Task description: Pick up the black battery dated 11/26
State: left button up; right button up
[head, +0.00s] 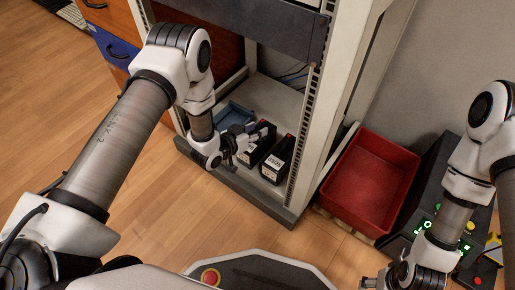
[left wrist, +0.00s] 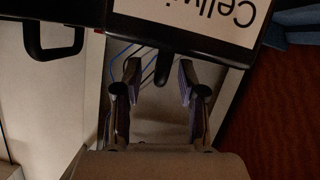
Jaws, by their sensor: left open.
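Two black batteries with white labels stand side by side on the rack's bottom shelf in the head view: a left one (head: 256,153) and a right one (head: 275,163). I cannot read a date on either. My left gripper (head: 236,147) is at the left battery's near left side, partly covering it. In the left wrist view, the left gripper (left wrist: 159,85) is open, with nothing clasped. A black battery with a large white label (left wrist: 190,18), its print upside down, is just beyond the fingertips. A black tab hangs between them. My right gripper (head: 372,283) is at the bottom edge.
The rack's front post (head: 307,135) stands close right of the batteries. A blue tray (head: 235,114) lies behind the left gripper on the shelf. A red bin (head: 368,180) is right of the rack. A black device with green lights (head: 427,224) stands further right.

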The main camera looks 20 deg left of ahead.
pick_arm(q)
jog(key=shift+w+d+f, duration=0.2)
jog(key=shift+w+f, duration=0.1)
jog(key=shift+w, duration=0.15)
jog(key=shift+r, duration=0.25)
grip_shut()
pick_arm(e)
jog(key=shift+f, duration=0.25)
